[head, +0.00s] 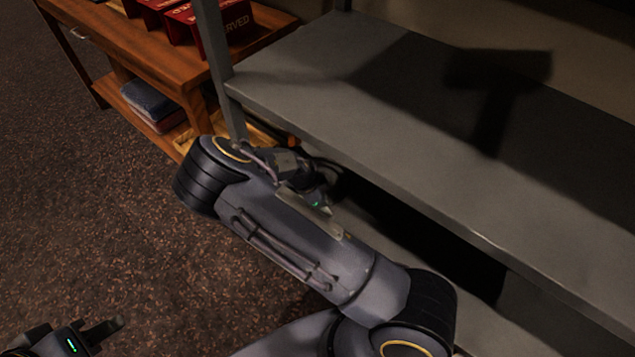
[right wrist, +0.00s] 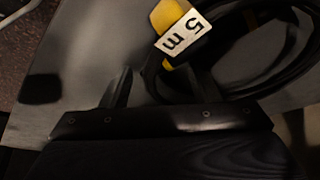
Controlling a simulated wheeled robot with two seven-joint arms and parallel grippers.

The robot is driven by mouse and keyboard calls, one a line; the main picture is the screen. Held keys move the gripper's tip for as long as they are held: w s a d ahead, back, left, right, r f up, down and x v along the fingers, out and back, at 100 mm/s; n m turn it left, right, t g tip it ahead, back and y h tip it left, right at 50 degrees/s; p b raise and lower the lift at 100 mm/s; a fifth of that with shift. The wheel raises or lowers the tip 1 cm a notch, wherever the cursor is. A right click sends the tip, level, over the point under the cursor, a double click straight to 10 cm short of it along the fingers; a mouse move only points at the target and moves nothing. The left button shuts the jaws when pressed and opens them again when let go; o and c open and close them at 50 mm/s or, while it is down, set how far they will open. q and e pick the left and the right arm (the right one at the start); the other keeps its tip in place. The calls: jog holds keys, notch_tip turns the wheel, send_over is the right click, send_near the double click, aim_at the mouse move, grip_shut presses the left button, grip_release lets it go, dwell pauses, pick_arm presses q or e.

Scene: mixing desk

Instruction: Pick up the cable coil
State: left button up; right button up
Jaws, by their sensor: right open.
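The cable coil (right wrist: 285,85) is black, with a yellow tie or plug bearing a white "5 m" label (right wrist: 183,34). It lies on a grey surface at the upper right of the right wrist view. My right gripper (right wrist: 162,86) is open, and its two dark fingers reach to the coil's near left edge. Part of the loop shows between the fingers; I cannot tell whether they touch it.
A grey shelf unit has an upper board (head: 400,120) over a dark lower space. A wooden table (head: 110,50) with red "reserved" signs (head: 212,28) and folded cloths (head: 152,103) below stands at the upper left. Open brown floor (head: 90,200) lies at left.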

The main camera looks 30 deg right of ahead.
grip_shut()
jog(key=shift+r, duration=0.1)
dwell(0.3)
